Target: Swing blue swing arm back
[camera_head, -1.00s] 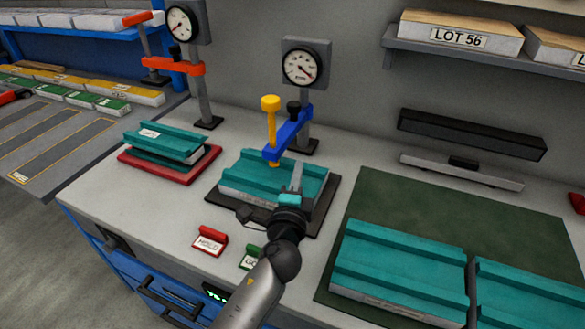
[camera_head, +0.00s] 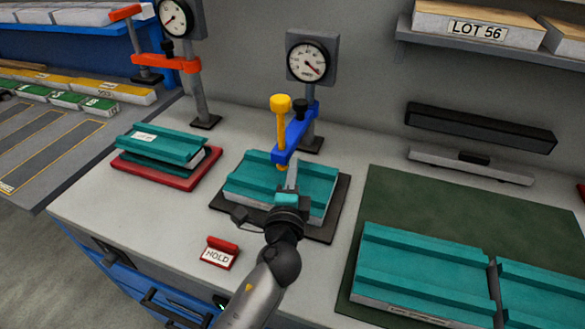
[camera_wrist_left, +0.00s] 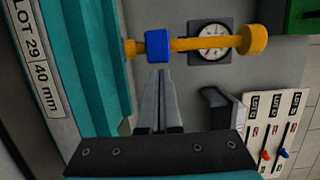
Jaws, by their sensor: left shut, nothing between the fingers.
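The blue swing arm (camera_head: 296,133) sticks out from the grey post below a round gauge, its free end above a teal panel (camera_head: 246,170) on a black mat. A yellow screw handle (camera_head: 281,103) passes down through that end. My left gripper (camera_head: 291,174) is shut and empty, in front of the arm's free end and above the panel. In the left wrist view the gripper's fingertips (camera_wrist_left: 161,74) point at the blue end block (camera_wrist_left: 157,47), just short of it; contact cannot be told. The yellow screw (camera_wrist_left: 200,44) crosses that view. My right gripper is not in view.
A red HOLD sign (camera_head: 220,253) stands at the front edge. More teal panels (camera_head: 425,265) lie on a green mat at the right.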

